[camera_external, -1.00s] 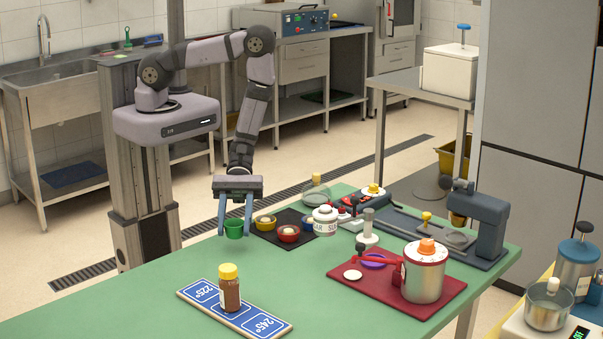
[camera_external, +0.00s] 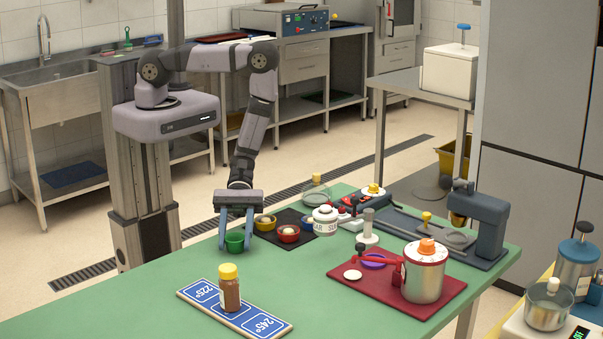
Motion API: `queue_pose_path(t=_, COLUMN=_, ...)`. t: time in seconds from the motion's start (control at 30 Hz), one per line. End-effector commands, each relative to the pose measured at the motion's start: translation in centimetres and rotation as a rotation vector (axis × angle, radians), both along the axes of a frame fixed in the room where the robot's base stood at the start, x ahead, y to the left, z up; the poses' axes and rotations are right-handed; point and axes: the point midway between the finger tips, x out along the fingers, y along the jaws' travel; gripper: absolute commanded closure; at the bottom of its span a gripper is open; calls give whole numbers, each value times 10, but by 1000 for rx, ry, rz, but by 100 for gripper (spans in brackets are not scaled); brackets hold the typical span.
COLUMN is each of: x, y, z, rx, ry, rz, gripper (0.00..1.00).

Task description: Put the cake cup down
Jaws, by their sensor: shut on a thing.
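The cake cup is a small green cup (camera_external: 234,240) near the far left edge of the green table. My gripper (camera_external: 235,246) points down with its blue fingers on either side of the cup, shut on it. The cup is upright and low at the table top, just left of a dark mat (camera_external: 266,234). I cannot tell whether its base touches the table.
On the mat stand a yellow cup (camera_external: 265,223) and a red cup (camera_external: 289,234), close to the right of my gripper. A brown jar (camera_external: 229,290) stands on a blue sign board (camera_external: 262,322) in front. The table between is clear.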

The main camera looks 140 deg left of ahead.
Motion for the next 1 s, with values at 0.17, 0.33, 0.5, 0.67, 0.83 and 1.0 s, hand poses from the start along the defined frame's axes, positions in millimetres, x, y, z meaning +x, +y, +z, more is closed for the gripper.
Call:
queue_pose_path(t=0.17, x=0, y=0, z=-3, rx=0, ry=0, rz=0, gripper=55)
queue_pose_path(t=0.33, x=0, y=0, z=-2, rx=-1, ry=1, rz=0, gripper=41)
queue_pose_path(t=0.5, x=0, y=0, z=-2, rx=0, ry=0, rz=0, gripper=41)
queue_pose_path(t=0.67, x=0, y=0, z=2, rx=-1, ry=1, rz=0, gripper=41)
queue_pose_path(t=0.83, x=-8, y=12, z=6, rx=0, ry=0, rz=5, gripper=41)
queue_pose_path(t=1.0, x=-23, y=28, z=16, rx=1, ry=-3, rz=8, gripper=41)
